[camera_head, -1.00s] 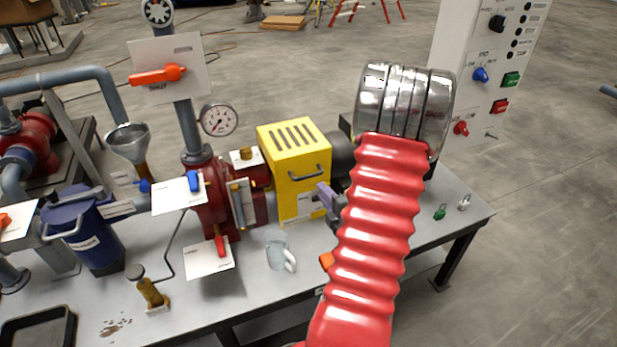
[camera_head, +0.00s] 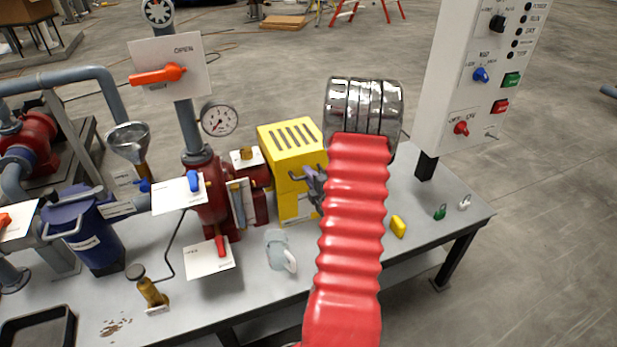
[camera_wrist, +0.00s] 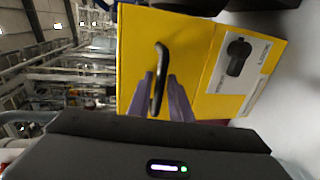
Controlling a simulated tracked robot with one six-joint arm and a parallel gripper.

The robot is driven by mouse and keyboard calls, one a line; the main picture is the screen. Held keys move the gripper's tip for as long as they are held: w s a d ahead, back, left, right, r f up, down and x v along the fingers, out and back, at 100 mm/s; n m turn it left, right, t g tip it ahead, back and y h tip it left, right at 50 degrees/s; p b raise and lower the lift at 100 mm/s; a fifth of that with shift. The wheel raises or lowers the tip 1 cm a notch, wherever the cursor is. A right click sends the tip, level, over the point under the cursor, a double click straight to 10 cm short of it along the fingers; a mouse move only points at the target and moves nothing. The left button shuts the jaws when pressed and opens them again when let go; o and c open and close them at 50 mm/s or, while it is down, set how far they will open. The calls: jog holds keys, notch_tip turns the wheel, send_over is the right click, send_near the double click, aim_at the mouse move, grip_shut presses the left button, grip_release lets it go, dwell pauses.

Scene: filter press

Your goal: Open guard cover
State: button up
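The guard cover (camera_head: 295,160) is a yellow box with dark slots on top and a bar handle on its front. It stands shut on the bench. My gripper (camera_head: 316,180), with purple fingers, is in front of it at the handle's right end. In the wrist view the yellow cover (camera_wrist: 195,60) fills the middle, with the dark curved handle (camera_wrist: 160,72) on its face. My gripper's fingertips (camera_wrist: 161,75) are apart, one on each side of the handle's near part. I cannot tell whether they touch it. My red ribbed arm hides the area right of the cover.
A red pump (camera_head: 208,205) with valve levers and a gauge (camera_head: 219,119) stand left of the cover. A clear jug (camera_head: 279,250), a yellow block (camera_head: 398,226) and a green padlock (camera_head: 440,212) are on the bench (camera_head: 445,250). A control panel (camera_head: 470,80) rises at the right.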

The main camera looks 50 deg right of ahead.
jog(key=shift+c, duration=0.6)
grip_shut()
jog(key=shift+a+f, duration=0.1)
jog(key=shift+a, duration=0.1)
jog(key=shift+d, duration=0.1)
